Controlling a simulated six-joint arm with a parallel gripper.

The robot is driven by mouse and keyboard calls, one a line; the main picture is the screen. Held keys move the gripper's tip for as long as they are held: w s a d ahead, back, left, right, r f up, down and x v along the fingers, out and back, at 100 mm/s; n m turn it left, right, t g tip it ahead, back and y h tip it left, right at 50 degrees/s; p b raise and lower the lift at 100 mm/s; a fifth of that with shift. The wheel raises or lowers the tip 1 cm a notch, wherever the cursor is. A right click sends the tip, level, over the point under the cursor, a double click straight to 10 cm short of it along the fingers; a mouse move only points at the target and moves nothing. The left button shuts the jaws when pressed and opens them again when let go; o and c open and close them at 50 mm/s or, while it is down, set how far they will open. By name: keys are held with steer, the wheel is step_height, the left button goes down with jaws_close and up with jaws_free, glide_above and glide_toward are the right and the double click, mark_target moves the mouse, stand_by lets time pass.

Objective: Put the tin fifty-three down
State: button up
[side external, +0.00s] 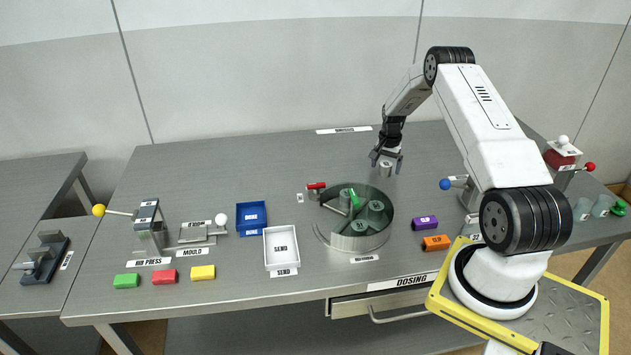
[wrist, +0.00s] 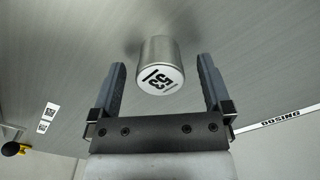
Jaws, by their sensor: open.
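The tin fifty-three (wrist: 158,55) is a small metal cylinder with "53" on its pale label, seen between and just beyond my fingers in the wrist view. In the side external view the tin (side external: 385,170) stands upright on the grey table near the back, below my gripper. My gripper (side external: 388,165) is open, with its fingers pointing down on either side of the tin. In the wrist view both fingers of my gripper (wrist: 165,75) show a gap to the tin.
A round metal drum (side external: 330,243) with green parts stands in front, with a red handle. A white tray (side external: 282,271) and a blue tray (side external: 251,232) lie to its left. Purple (side external: 424,223) and orange (side external: 436,243) blocks lie right of the drum. The table's back left is clear.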

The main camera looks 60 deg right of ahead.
jaws_close()
steer(key=shift+r, duration=0.1)
stand_by(0.3)
steer(key=shift+r, duration=0.8)
steer(key=s+a+r, duration=0.9)
steer(key=s+r, duration=0.1)
steer(key=r, duration=0.1)
steer(key=shift+s, duration=0.25)
steer(key=shift+a+r, duration=0.1)
